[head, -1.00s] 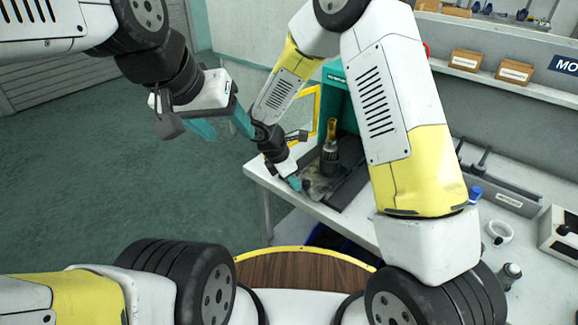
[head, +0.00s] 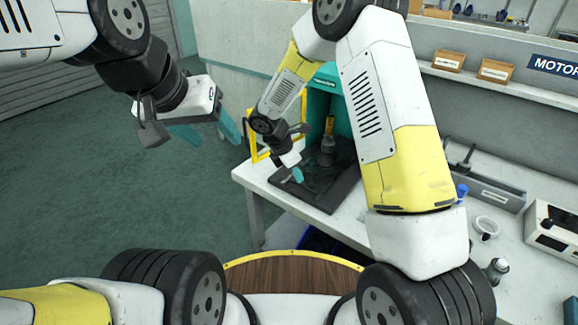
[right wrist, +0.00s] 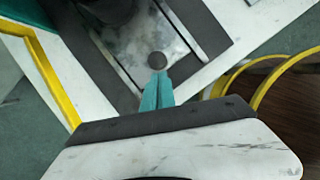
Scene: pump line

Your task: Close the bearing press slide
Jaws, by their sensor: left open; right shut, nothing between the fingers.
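The bearing press (head: 320,105) is a teal housing on a dark base at the table's left end, behind my right arm. Its metal slide plate (right wrist: 150,35) lies between two rails in the right wrist view, with a round dark knob (right wrist: 157,60) near its front edge. My right gripper (head: 297,174) is shut and empty; its teal fingertips (right wrist: 157,78) are right at the knob, and I cannot tell whether they touch it. In the head view the slide is mostly hidden or dark. My left gripper (head: 207,130) is open and empty, over the floor left of the table.
A yellow frame (head: 262,150) stands at the press's left side. A dark cylinder (head: 327,150) with a yellow top stands in the press. The white table (head: 300,205) also holds a blue cup (head: 461,193), a white ring (head: 486,227) and a grey tray (head: 492,190) to the right.

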